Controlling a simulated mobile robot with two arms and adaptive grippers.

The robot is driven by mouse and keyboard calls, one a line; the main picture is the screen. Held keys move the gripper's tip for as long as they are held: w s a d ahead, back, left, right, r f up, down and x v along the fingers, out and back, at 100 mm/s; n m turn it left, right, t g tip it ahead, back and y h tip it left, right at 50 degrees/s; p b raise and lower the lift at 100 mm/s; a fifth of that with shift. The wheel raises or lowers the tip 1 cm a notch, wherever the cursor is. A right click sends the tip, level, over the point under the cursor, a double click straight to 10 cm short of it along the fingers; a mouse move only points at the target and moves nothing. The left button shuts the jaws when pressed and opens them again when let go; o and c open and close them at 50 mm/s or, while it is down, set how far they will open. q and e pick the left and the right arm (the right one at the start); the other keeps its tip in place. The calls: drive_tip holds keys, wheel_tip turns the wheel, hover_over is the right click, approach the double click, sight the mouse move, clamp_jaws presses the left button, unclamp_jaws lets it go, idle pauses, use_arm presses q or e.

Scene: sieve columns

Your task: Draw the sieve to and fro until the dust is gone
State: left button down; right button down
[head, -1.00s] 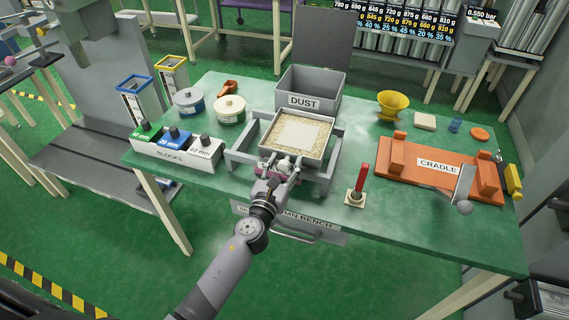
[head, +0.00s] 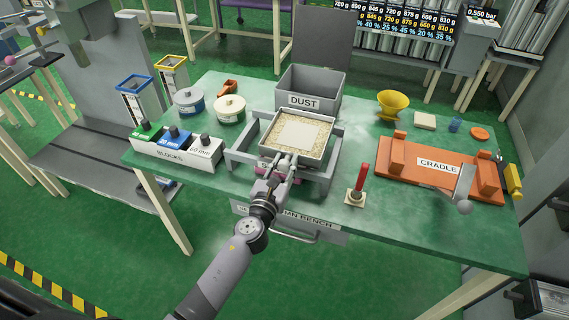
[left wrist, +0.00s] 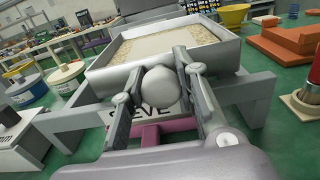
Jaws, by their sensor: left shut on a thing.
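The sieve (head: 326,150) is a square grey tray in a grey frame (head: 240,158) on the green bench. It holds tan, grainy material with a pale square patch in the middle. My left gripper (head: 286,160) is shut on the sieve's round grey knob at its front side. The knob (left wrist: 160,91) sits between the two fingers in the left wrist view, and the sieve's label is partly hidden behind them. The grey DUST box (head: 305,102) stands just behind the sieve. Pale dust haze lies over the bench around the frame. My right gripper is not in view.
The block holder (head: 175,156) and two lidded tubs stand left of the frame. A red-handled brush (head: 360,185) stands to the right. The orange CRADLE (head: 437,165), a yellow funnel (head: 393,105) and small items lie farther right. The bench's front right is bare.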

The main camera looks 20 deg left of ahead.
sight(264, 150)
use_arm(q)
drive_tip(key=a, duration=0.7)
drive_tip(key=shift+w+a, duration=0.1)
drive_tip(key=shift+a, duration=0.1)
drive_tip(key=shift+d, duration=0.1)
drive_tip(key=c, duration=1.2)
unclamp_jaws()
drive_tip(key=s, duration=1.2)
drive_tip(key=shift+a, duration=0.2)
